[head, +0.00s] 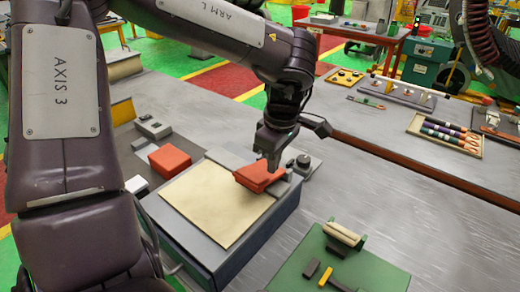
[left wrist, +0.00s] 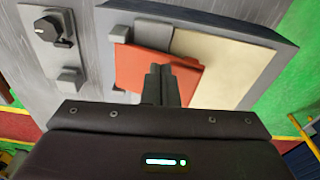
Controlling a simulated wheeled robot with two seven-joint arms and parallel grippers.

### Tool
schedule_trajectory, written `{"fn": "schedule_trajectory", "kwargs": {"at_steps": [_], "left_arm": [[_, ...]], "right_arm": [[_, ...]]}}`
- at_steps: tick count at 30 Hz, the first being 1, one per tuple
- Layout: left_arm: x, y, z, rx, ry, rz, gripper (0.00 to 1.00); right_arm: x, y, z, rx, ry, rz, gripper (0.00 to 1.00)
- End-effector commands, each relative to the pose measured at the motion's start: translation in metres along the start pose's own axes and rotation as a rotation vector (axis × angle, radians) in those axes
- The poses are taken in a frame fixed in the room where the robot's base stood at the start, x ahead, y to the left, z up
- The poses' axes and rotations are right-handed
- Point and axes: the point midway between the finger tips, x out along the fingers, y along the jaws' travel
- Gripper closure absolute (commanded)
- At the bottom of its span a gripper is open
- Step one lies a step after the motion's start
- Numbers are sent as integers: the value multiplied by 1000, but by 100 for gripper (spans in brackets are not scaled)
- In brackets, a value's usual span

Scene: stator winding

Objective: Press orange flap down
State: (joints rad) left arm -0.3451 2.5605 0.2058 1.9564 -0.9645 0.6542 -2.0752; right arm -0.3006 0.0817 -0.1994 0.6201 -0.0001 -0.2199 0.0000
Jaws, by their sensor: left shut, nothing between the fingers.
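The orange flap (head: 257,178) is at the far right corner of a grey box with a cream top panel (head: 217,203). In the left wrist view the flap (left wrist: 135,68) looks tilted and partly overlaps the cream panel (left wrist: 222,60). My left gripper (head: 272,166) is shut and empty, pointing down at the flap. In the left wrist view its fingertips (left wrist: 161,72) lie over the middle of the flap and hide part of it. I cannot tell whether they touch it. My right gripper is not in view.
A second orange-red block (head: 170,160) lies at the box's left side. A dark knob (head: 303,161) stands right of the flap. A green board (head: 300,270) is at the front, and a tray of coloured tools (head: 446,134) is at the right. Bare table lies between.

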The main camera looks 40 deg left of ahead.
Motion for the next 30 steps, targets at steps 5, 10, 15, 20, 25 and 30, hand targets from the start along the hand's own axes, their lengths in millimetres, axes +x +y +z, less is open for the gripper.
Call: {"fn": "schedule_trajectory", "kwargs": {"at_steps": [5,10,15,20,25,30], "left_arm": [[-5,1,0,0,0,2,100],[-31,1,1,0,-2,5,100],[-60,1,1,-2,0,3,100],[-76,0,1,-1,1,1,100],[-79,0,1,1,1,1,100],[-79,0,1,0,1,1,100]], "right_arm": [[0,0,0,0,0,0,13],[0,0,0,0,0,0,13],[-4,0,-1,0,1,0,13],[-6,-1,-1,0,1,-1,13],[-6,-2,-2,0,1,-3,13],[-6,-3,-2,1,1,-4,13]]}}
